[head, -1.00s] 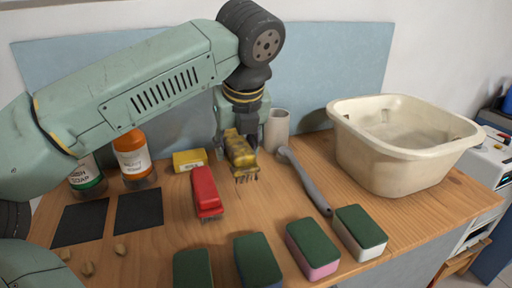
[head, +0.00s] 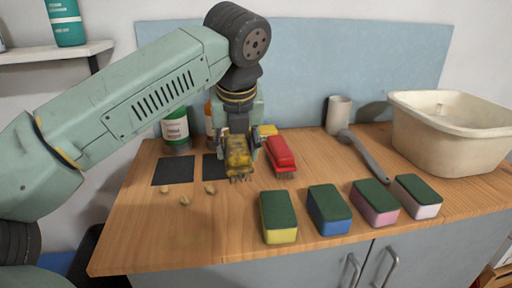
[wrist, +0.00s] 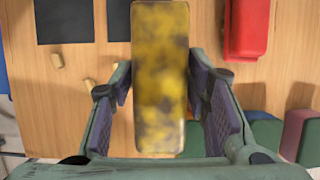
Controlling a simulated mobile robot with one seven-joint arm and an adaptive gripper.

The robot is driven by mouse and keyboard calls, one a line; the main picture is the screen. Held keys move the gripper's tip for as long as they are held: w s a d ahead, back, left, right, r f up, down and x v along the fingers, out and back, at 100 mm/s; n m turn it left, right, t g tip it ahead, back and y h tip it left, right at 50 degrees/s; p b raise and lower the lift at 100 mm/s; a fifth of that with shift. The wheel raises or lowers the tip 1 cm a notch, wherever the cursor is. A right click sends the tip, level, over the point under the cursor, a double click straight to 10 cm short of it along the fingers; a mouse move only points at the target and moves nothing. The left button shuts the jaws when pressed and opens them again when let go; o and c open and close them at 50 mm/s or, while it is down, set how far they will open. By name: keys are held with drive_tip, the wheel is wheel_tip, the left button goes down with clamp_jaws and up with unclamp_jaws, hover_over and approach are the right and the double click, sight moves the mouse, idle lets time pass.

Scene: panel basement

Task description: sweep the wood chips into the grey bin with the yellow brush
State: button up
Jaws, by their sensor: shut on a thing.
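The yellow brush (head: 239,156), stained dark, is in my gripper (head: 238,146), bristles down, above or at the wooden worktop; I cannot tell if the bristles touch. In the wrist view, the brush (wrist: 160,85) lies between both fingers of my gripper (wrist: 160,95). Small wood chips lie left of the brush: one chip (head: 165,189) at the far left, a second chip (head: 184,200) nearer the front and a third chip (head: 209,188) closest to the brush. Chips also show in the wrist view (wrist: 57,60). No grey bin is identifiable.
A red brush (head: 281,154) lies close right of the yellow one. Several sponges, including a yellow-based one (head: 279,230), line the front. Two dark squares (head: 173,170) lie behind the chips. Bottles (head: 175,127) stand behind. A cream tub (head: 450,145) is right. The front left worktop is clear.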

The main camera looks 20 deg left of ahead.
drive_tip(key=shift+s+a, duration=0.2)
drive_tip(key=shift+f+b, duration=2.05)
drive_tip(key=shift+f, duration=1.3)
drive_tip(key=shift+s+a+r+p, duration=0.1)
drive_tip(key=shift+s+a+p, duration=0.3)
drive_tip(key=shift+a, duration=0.4)
drive_tip(key=shift+s+a+p, duration=0.45)
drive_tip(key=shift+s+a, duration=0.55)
drive_tip(key=shift+a, duration=0.6)
drive_tip(key=shift+s+a+p, duration=0.4)
drive_tip(key=shift+s+a, duration=0.55)
drive_tip(key=shift+a, duration=0.6)
drive_tip(key=shift+s+a+p, duration=0.45)
drive_tip(key=shift+s+a, duration=0.55)
drive_tip(key=shift+a, duration=0.6)
drive_tip(key=shift+s+a, duration=1.15)
drive_tip(key=shift+a, duration=0.75)
drive_tip(key=shift+s+a, duration=1.15)
drive_tip(key=shift+a, duration=0.75)
drive_tip(key=shift+s+a, duration=1.15)
drive_tip(key=shift+a, duration=0.75)
drive_tip(key=shift+r+p, duration=1.65)
drive_tip(key=shift+r, duration=1.2)
